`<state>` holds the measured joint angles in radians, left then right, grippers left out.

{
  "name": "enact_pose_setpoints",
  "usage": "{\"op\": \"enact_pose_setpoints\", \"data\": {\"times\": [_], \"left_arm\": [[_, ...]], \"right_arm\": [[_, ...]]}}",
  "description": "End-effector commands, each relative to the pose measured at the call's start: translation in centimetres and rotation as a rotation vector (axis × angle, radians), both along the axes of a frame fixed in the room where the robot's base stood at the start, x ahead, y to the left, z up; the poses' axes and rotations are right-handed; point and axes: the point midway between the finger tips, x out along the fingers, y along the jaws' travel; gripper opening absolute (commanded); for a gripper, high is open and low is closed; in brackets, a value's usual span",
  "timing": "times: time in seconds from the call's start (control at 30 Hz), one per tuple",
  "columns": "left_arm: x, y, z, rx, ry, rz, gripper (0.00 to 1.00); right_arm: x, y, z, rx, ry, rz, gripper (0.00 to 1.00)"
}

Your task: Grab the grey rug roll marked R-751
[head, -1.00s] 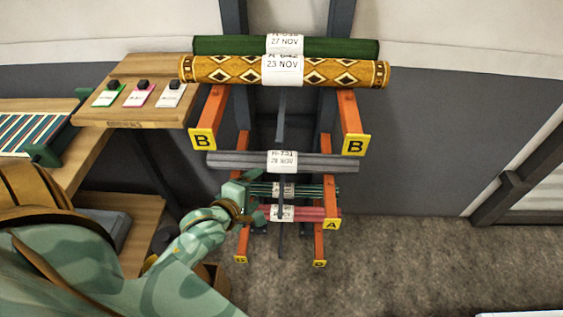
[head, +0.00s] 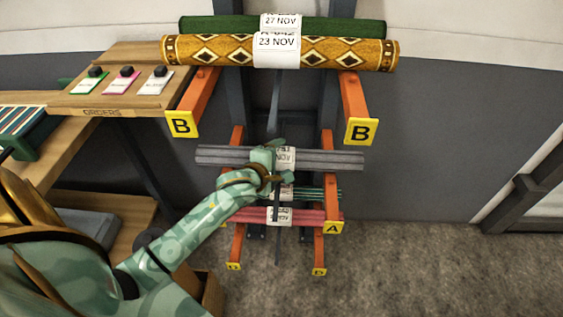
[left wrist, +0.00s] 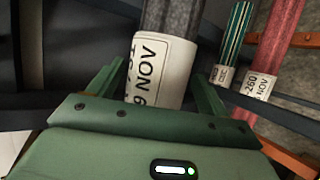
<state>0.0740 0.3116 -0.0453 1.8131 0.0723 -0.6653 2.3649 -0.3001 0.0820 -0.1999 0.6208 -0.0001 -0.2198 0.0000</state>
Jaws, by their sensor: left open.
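The grey rug roll (head: 225,156) lies level across the rack, below the B arms, with a white paper tag around its middle. The tag is partly covered by my left gripper (head: 280,160); its number cannot be read in full now. In the left wrist view the grey roll (left wrist: 174,18) and its tag (left wrist: 160,72) show between the two green fingers, one on each side. My left gripper is open and at the tag; I cannot tell whether the fingers touch it. My right gripper is out of view.
A patterned yellow roll (head: 220,50) and a green roll (head: 215,27) lie above on arms marked B (head: 361,131). A teal striped roll (head: 320,193) and a red roll (head: 310,215) lie close below. A wooden orders shelf (head: 125,103) stands left.

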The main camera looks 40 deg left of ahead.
Motion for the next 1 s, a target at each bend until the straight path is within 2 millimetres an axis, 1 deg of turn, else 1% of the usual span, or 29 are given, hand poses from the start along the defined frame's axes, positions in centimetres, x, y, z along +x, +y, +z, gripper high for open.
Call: {"op": "enact_pose_setpoints", "data": {"times": [0.03, 0.1, 0.27, 0.3, 0.37, 0.4, 0.47, 0.5, 0.53, 0.77, 0.87, 1.0], "left_arm": [[0.5, 0.1, -0.4, 0.003, 0.001, -0.001, 0.78], [0.7, 0.1, -0.4, 0.002, 0.000, -0.001, 0.78], [0.7, 0.1, -0.2, 0.000, -0.001, 0.000, 0.78], [0.7, 0.1, -0.1, 0.000, -0.001, 0.000, 0.76], [0.7, 0.1, -0.2, 0.000, -0.001, 0.000, 0.59], [0.7, 0.1, -0.2, 0.000, -0.001, 0.000, 0.48], [0.7, 0.1, -0.2, 0.000, -0.001, 0.000, 0.31], [0.7, 0.1, -0.2, 0.000, -0.001, -0.001, 0.20], [0.7, 0.1, -0.2, 0.000, -0.001, -0.001, 0.14], [0.7, 0.1, 0.2, -0.001, -0.004, -0.001, 0.14], [0.8, 0.0, 1.5, -0.003, -0.008, 0.000, 0.14], [0.8, 0.0, 4.8, -0.003, -0.014, 0.001, 0.14]], "right_arm": [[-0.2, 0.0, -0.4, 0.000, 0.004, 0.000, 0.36], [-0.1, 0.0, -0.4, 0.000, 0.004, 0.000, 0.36], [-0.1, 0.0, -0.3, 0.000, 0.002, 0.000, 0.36], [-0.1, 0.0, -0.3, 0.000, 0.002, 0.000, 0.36], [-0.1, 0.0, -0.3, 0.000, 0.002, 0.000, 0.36], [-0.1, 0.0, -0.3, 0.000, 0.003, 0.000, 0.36], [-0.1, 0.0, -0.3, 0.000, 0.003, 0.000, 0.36], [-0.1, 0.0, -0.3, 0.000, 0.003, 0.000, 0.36], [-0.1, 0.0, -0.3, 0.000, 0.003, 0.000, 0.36], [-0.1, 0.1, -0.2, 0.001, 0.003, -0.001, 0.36], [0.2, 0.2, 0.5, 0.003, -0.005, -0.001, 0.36], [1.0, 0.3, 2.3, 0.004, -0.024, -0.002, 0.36]]}}
